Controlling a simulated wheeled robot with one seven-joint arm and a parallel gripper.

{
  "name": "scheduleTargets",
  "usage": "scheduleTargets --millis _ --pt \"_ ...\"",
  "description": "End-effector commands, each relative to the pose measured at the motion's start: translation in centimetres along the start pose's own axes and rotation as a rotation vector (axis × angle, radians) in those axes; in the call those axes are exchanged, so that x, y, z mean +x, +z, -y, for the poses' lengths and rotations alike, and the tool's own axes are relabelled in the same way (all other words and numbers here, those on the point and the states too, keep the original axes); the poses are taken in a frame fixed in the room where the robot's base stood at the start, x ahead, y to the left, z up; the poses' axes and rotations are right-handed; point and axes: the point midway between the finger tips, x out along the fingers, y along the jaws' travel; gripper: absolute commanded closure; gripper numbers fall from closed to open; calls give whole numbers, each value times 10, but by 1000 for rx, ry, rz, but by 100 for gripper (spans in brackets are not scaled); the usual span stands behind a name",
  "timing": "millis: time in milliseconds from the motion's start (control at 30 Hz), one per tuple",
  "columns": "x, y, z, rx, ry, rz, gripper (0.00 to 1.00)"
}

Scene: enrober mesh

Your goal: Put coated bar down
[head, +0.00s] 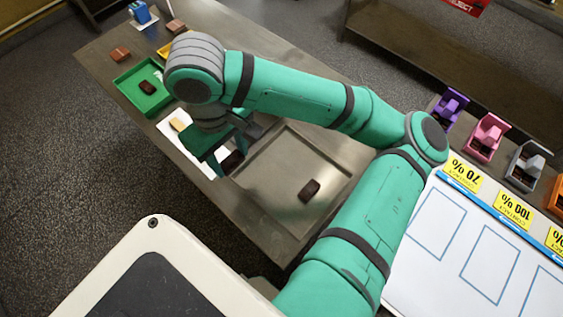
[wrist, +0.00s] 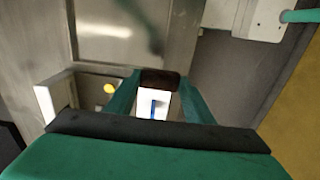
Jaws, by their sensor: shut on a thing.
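My gripper (head: 222,160) is shut on a dark brown coated bar (head: 232,161). In the wrist view the bar (wrist: 160,78) lies across between the two green fingertips (wrist: 158,88). In the head view the gripper is by the left edge of a shallow metal tray (head: 262,140), next to a white sheet (head: 200,160). I cannot tell the bar's height above the surface. Another dark bar (head: 309,190) lies in the metal tray. A tan bar (head: 180,124) lies on the white sheet, partly beside my arm.
A green tray (head: 126,88) holding a dark bar (head: 147,88) stands further back on the metal table (head: 100,50). A reddish-brown bar (head: 120,54) lies behind it. At right, a white board (head: 430,255) has outlined boxes, yellow percentage labels (head: 464,172) and coloured holders (head: 485,135).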

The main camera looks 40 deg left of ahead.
Motion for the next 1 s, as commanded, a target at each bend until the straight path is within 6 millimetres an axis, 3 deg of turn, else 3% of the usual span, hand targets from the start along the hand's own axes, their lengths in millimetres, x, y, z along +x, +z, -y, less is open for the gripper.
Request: scheduleTargets --millis 267,500,767,1000 --pt "26 20 -59 11 -1 2 65" --pt "64 29 -88 6 -1 1 65" --pt "81 33 -101 3 -2 1 65" --pt "110 34 -106 1 -1 2 65"
